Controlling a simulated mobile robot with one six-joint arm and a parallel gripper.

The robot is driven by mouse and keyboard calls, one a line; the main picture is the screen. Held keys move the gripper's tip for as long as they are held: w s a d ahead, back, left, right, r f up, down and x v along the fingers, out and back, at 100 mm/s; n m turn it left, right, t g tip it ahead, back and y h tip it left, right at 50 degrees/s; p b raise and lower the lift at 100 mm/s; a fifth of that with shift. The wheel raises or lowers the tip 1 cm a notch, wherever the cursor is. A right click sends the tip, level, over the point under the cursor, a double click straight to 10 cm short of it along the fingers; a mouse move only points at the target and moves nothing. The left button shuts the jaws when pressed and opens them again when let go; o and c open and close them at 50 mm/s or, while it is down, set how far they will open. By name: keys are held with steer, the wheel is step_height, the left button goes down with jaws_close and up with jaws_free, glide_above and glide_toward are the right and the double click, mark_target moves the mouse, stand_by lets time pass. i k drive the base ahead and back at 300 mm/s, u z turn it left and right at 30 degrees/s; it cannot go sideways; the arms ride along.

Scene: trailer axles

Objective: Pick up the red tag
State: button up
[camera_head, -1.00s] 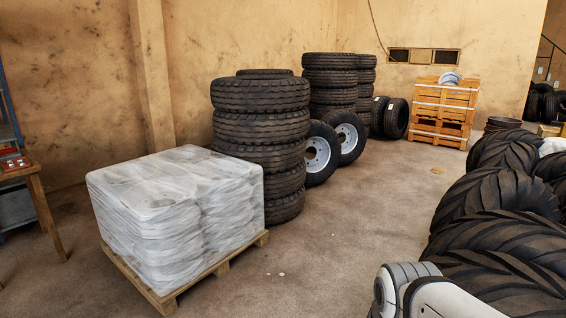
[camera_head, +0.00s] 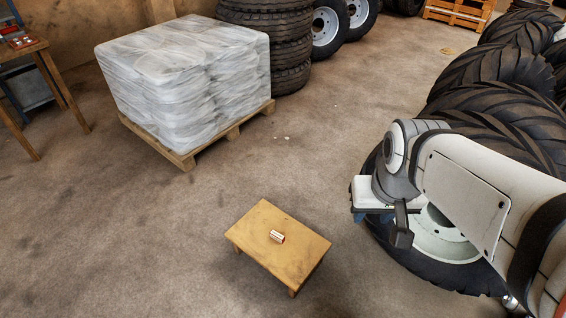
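A small red-and-white, roll-like item (camera_head: 277,237) lies on the top of a low wooden table (camera_head: 262,262) in the lower middle of the head view. It is too small for me to tell whether it is the red tag. My gripper (camera_head: 385,222) is to the right of this table, hanging from my pale arm in front of a big tyre. Its fingers are small, dark and partly hidden, so I cannot see whether they are open. Nothing is visibly held. Small red items (camera_head: 22,41) also lie on a workbench at the upper left.
A wrapped load (camera_head: 185,90) stands on a wooden pallet (camera_head: 190,160) behind the low table. The wooden workbench (camera_head: 38,48) is at the left. Tyre stacks (camera_head: 270,35) stand at the back, large tractor tyres (camera_head: 495,80) at the right. The floor left of the low table is clear.

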mark_target(279, 238)
steer(key=z, duration=1.45)
steer(key=k, duration=0.5)
steer(key=u, duration=1.65)
steer(key=i, duration=1)
steer(key=u, duration=0.05)
